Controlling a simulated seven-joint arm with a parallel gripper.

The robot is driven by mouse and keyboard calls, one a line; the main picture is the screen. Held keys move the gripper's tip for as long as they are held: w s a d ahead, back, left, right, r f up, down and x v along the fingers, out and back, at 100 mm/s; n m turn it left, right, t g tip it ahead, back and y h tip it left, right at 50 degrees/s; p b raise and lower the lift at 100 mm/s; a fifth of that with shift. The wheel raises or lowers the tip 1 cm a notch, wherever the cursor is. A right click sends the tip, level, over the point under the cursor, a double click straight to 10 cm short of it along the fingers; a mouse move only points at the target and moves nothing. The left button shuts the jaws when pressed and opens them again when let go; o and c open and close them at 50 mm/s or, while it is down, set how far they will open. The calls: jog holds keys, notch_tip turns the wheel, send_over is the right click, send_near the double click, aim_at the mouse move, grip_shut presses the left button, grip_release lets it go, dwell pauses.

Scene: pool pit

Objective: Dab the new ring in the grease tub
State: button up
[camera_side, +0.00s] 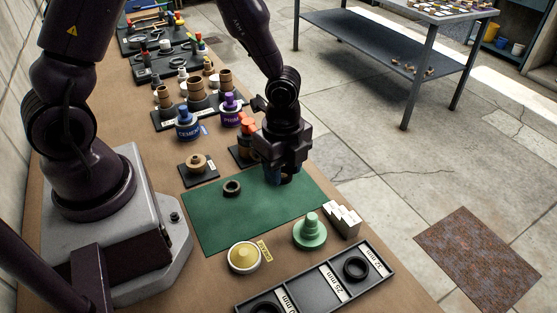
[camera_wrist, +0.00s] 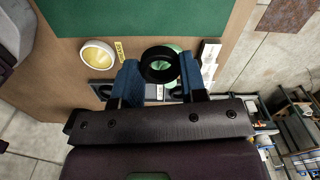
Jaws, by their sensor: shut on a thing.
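My gripper (camera_side: 284,182) is above the right part of the green mat, pointing down. In the wrist view its blue fingers (camera_wrist: 158,84) are shut on a black ring (camera_wrist: 160,65), held between the tips. The held ring is hard to make out in the side view. The grease tub (camera_side: 244,258) is a round white tub with yellow content, standing in front of the mat with a yellow label beside it. The tub also shows in the wrist view (camera_wrist: 97,56), left of the held ring and apart from it. Another dark ring (camera_side: 232,187) lies on the mat.
The green mat (camera_side: 225,225) is mostly bare. A mint-green stepped piece (camera_side: 310,234) and white blocks (camera_side: 342,219) stand right of the tub. A black compartment tray (camera_side: 318,283) with black rings lies in front. Blue and purple cans (camera_side: 188,124) and fittings stand behind.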

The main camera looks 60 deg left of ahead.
jog(key=s+d+m, duration=0.2)
jog(key=s+d, duration=0.5)
jog(key=n, duration=0.2)
send_over(244, 252)
jog(key=shift+d+f, duration=0.2)
jog(key=shift+f, duration=0.15)
jog(key=shift+s+a+f, duration=0.1)
jog(key=shift+a, duration=0.2)
jog(key=shift+f+n, duration=0.15)
jog(key=shift+n, duration=0.25)
jog(key=shift+d+f, duration=0.1)
jog(key=shift+f, duration=2.75)
jog(key=shift+f, duration=0.4)
jog(key=shift+r, duration=3.5)
